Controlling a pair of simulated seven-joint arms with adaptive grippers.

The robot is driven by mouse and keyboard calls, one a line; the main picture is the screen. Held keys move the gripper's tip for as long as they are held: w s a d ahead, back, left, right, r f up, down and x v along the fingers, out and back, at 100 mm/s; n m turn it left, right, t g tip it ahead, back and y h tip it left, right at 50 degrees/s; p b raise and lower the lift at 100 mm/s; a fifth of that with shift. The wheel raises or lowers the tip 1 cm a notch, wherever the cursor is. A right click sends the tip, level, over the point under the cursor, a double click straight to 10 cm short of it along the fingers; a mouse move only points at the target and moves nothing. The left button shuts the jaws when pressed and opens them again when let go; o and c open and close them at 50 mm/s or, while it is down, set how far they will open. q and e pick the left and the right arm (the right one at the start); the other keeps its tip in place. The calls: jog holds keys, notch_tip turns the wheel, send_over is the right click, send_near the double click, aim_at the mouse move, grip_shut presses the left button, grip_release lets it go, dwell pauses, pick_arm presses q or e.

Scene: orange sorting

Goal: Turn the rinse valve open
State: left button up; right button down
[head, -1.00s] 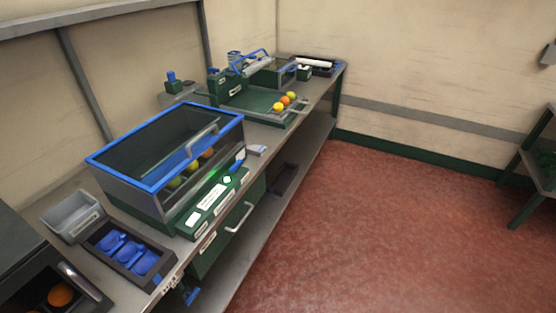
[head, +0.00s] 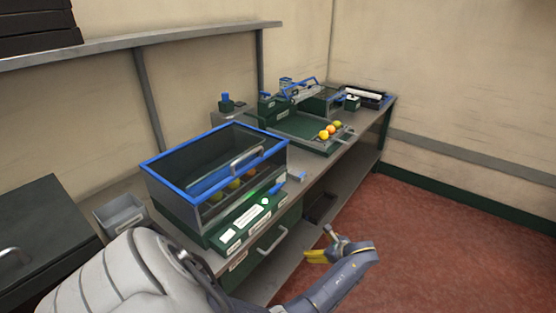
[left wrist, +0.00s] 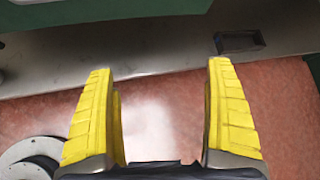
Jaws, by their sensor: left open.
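My left gripper (head: 322,246) is in front of the workbench, over the red floor near the bench's front edge. Its yellow fingers show spread apart and empty in the left wrist view (left wrist: 160,70). No part is clearly marked as the rinse valve. The gripper is far from this knob. A blue part seen earlier below the bench front is hidden behind my arm now. My right gripper is not in view.
A grey bin (head: 120,214) sits left of the tank, and a dark box (head: 45,235) with a handle stands at far left. Oranges and lemons lie on a green tray (head: 300,132) further back. A lower shelf (head: 300,238) runs under the bench. The floor (head: 450,240) is clear.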

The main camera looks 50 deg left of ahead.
pick_arm(q)
notch_tip(320, 180, up, 13)
jog(key=w+a+g+y, duration=0.1)
jog(key=a+y, duration=0.1)
jog(key=a, duration=0.1)
jog(key=g+y, duration=0.1)
jog(key=g, duration=0.2)
send_near(277, 188)
jog(key=x, duration=1)
jog(key=shift+c, duration=0.5)
jog(key=c, duration=1.1)
jog(key=shift+d+n, duration=0.1)
jog(key=shift+n, duration=0.2)
